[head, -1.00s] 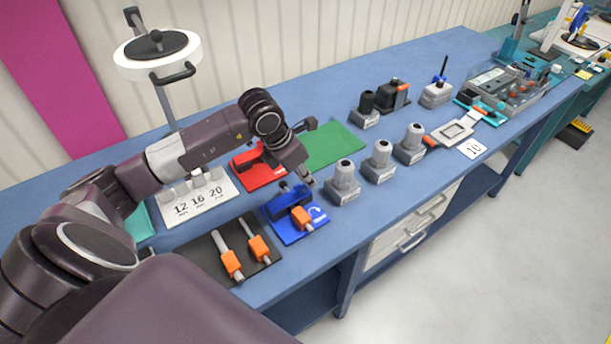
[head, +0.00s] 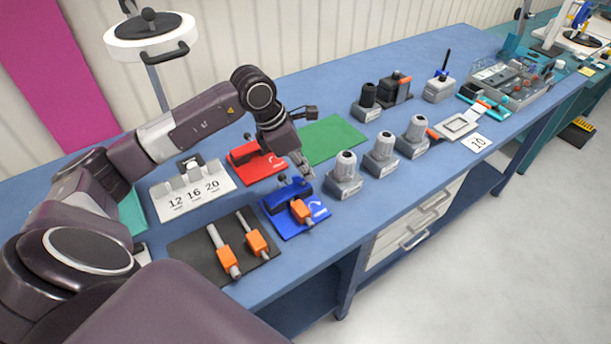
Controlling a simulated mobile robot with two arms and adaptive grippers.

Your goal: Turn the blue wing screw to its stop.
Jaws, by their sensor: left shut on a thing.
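The blue fixture (head: 290,194) stands on a blue plate (head: 312,225) with a white curved arrow, near the front edge of the bench. An orange-handled piece (head: 302,211) sits at its front. My left gripper (head: 304,174) reaches down from behind to the upper right end of the blue fixture. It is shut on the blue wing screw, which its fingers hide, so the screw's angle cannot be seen. My right gripper is not in view.
A red fixture (head: 252,158) stands behind the blue one. Several grey posts, one of them (head: 345,178) close by, stand to the right. A black mat (head: 190,247) with two orange-handled tools lies to the left. A green mat (head: 332,138) is bare.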

